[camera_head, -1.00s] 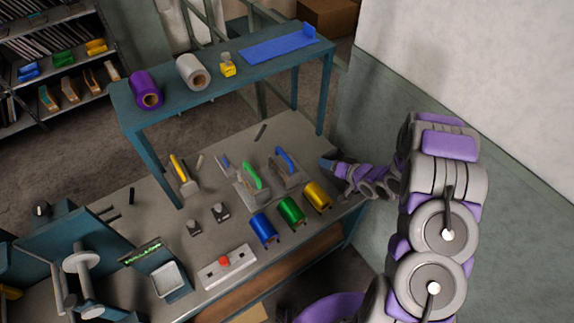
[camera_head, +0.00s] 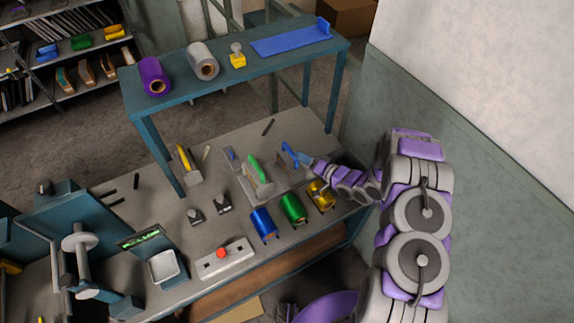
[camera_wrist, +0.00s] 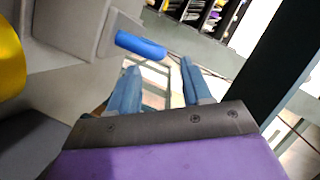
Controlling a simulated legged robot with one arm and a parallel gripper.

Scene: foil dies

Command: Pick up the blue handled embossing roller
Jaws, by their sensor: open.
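The blue-handled embossing roller (camera_head: 288,149) stands on the workbench beside a green-handled tool (camera_head: 254,168). Its blue handle (camera_wrist: 140,45) shows in the wrist view, joined to a grey block. My gripper (camera_head: 301,159) is close to the right of the blue handle in the head view. In the wrist view my gripper (camera_wrist: 160,66) has its two blue-grey fingers apart, with nothing between them. The handle's end lies just beyond the fingertips, towards the left finger. I cannot tell whether they touch. The lower part of the tool is partly hidden by the arm in the head view.
A raised shelf (camera_head: 215,85) with rolls stands behind. A control box with a red button (camera_head: 221,253) sits at the front.

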